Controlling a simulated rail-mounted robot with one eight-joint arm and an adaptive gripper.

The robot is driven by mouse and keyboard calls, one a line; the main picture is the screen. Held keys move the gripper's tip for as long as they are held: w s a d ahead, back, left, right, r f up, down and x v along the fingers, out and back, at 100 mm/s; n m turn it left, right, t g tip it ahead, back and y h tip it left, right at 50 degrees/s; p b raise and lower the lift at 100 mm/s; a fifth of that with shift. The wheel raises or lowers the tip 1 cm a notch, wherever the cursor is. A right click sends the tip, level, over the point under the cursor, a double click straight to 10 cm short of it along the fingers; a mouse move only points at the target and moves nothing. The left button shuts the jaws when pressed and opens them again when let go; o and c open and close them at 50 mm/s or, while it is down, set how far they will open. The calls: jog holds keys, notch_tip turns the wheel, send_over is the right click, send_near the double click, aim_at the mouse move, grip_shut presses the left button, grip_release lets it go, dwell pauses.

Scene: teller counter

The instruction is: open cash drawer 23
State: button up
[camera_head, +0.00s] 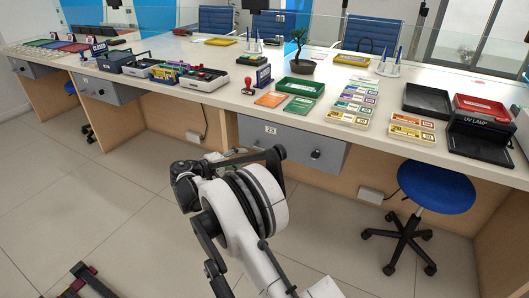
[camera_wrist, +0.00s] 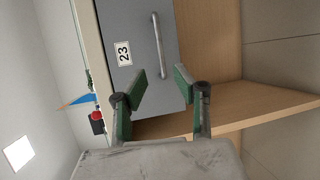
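Cash drawer 23 (camera_head: 335,155) is a grey unit under the counter in the head view, with a white "23" label on its front. It looks shut. In the wrist view its grey front (camera_wrist: 128,20) fills the upper middle, with the label turned sideways and a light metal bar handle (camera_wrist: 158,45) right of the label. My gripper (camera_wrist: 161,86) is open and empty. Its green-padded fingers are apart, just below the lower end of the handle in the picture, with no contact seen. In the head view my arm covers part of the drawer's lower left.
The white counter (camera_head: 225,93) above holds trays, card stacks, a stamp and a small plant. A blue stool (camera_head: 436,187) stands right of the drawer. Other grey drawers (camera_head: 105,88) are to the left. The tiled floor (camera_head: 110,190) at left is mostly clear.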

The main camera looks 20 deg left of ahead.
aim_at(264, 150)
jog(key=b+x, duration=0.3)
jog(key=x, duration=0.9)
jog(key=shift+w, duration=0.1)
grip_shut()
